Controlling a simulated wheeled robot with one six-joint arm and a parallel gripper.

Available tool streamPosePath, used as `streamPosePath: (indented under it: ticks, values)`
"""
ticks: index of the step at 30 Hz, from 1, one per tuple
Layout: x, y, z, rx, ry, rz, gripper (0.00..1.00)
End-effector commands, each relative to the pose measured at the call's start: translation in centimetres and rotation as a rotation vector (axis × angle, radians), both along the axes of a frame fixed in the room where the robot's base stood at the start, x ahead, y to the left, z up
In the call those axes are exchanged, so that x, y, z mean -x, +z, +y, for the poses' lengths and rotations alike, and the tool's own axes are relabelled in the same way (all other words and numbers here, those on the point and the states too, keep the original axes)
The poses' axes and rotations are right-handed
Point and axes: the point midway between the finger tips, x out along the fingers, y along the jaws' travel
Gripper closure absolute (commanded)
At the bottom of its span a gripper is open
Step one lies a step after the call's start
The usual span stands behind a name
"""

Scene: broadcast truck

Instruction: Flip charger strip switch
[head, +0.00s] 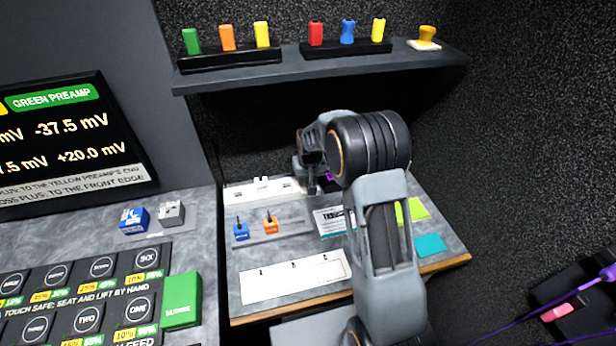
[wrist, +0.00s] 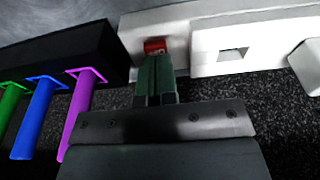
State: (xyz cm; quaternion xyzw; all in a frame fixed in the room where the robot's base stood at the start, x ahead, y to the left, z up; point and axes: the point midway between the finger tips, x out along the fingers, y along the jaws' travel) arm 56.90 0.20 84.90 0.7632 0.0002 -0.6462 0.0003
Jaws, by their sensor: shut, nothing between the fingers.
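The charger strip (head: 258,191) is a long white bar along the back of the right-hand worktop. In the wrist view the white strip (wrist: 215,22) runs along the top, and a red switch (wrist: 155,46) is set in its face. My gripper (wrist: 154,62) is shut and empty, with its green fingertips right at the lower edge of the red switch. They look to be touching it or very close. In the head view my gripper (head: 311,190) is at the strip's right end, partly hidden by my arm. The switch is hidden there.
A black block (wrist: 60,40) with green, blue and purple tabs sits left of the switch. Small blue (head: 241,231) and orange (head: 270,224) blocks stand in front of the strip. A shelf (head: 320,68) with coloured pieces hangs above. A white panel (head: 290,277) lies at the front.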

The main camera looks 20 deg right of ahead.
Motion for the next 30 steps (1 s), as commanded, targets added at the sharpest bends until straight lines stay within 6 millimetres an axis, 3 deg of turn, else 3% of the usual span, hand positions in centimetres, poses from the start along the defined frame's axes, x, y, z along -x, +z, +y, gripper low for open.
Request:
streamPosePath:
  ticks: [13, 20, 30]
  values:
    - [0.1, 1.0, 0.0, 0.0, -0.001, -0.001, 1.0]
    - [0.6, 5.1, 0.0, 0.0, 0.001, -0.003, 1.0]
    - [3.5, 10.2, -0.1, 0.0, -0.002, -0.003, 1.0]
